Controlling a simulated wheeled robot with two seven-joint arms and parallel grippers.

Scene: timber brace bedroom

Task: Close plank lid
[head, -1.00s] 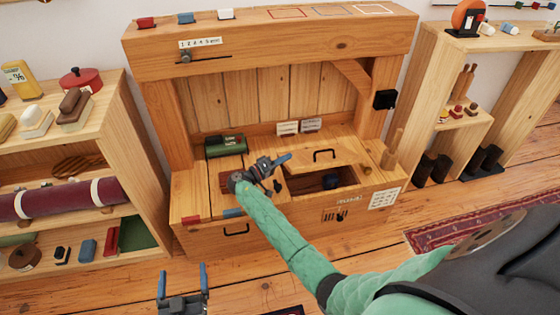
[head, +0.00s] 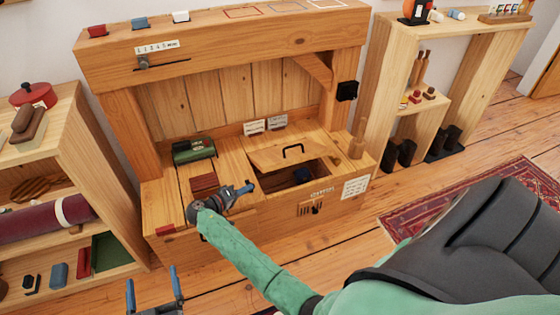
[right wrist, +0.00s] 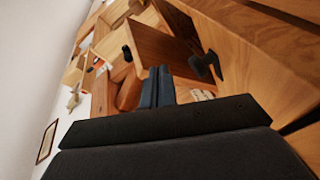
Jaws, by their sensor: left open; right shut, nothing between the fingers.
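My right gripper (head: 250,186) is shut and empty, at the left front of the opening and apart from the handle. My left gripper (head: 152,285) is open and empty, low at the left.
A green box (head: 194,150) sits on the bench top at the left. A wooden peg (head: 357,140) stands at the right end. Shelves (head: 65,150) flank the bench. The floor (head: 350,240) in front is clear, with a red rug (head: 470,195) to the right.

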